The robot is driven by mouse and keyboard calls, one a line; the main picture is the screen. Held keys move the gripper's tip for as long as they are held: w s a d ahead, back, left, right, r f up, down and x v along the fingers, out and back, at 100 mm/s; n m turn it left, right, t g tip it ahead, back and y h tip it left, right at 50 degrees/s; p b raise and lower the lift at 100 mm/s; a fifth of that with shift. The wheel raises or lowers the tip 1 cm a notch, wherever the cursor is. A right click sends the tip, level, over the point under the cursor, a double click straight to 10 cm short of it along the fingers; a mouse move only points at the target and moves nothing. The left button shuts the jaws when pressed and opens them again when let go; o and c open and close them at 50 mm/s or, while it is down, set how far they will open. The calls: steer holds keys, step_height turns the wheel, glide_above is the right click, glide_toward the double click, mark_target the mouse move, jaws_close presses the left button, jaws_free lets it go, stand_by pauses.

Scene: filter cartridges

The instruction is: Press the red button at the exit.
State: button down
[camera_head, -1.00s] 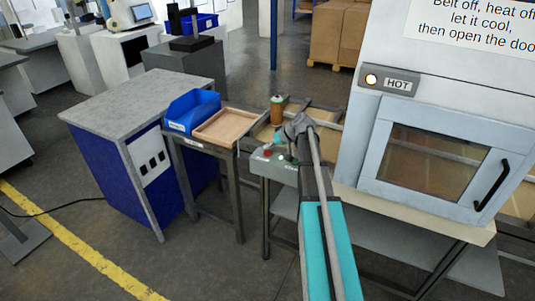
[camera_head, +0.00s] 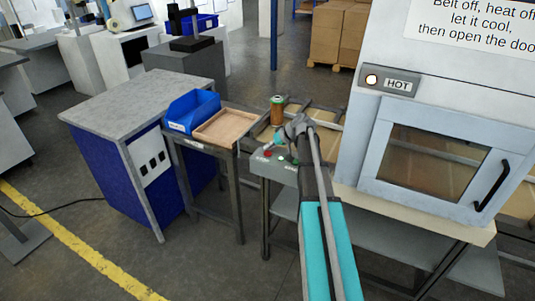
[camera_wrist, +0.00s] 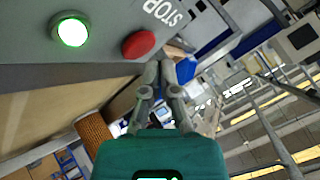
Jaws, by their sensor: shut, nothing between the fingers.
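The red button (camera_head: 267,154) sits on the grey control box (camera_head: 262,167) at the near end of the belt. In the wrist view the red button (camera_wrist: 139,43) is a round cap beside the white STOP lettering (camera_wrist: 165,12). My gripper (camera_head: 279,139) is over the box, close to the button, and partly hidden by my arm in the head view. In the wrist view my gripper's fingertips (camera_wrist: 160,68) are together and empty, just below and right of the red button in the picture. I cannot tell whether they touch the box.
A lit green button (camera_wrist: 71,31) is on the same panel. A brown filter cartridge (camera_head: 277,112) stands upright on the belt behind the box. A wooden tray (camera_head: 224,127) and blue bin (camera_head: 192,110) are to the left. The oven (camera_head: 435,150) shows a lit HOT lamp (camera_head: 371,79).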

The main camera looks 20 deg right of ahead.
mark_target(269, 153)
steer(key=shift+f, duration=0.15)
steer(key=shift+f+b, duration=0.3)
steer(key=shift+b, duration=0.15)
steer(key=shift+f+b, duration=0.4)
stand_by(0.9)
steer(key=shift+r, duration=0.25)
steer(key=shift+r+p, duration=0.65)
steer(key=shift+p, duration=0.25)
step_height(269, 153, up, 5)
steer(key=p, duration=0.5)
stand_by(1.0)
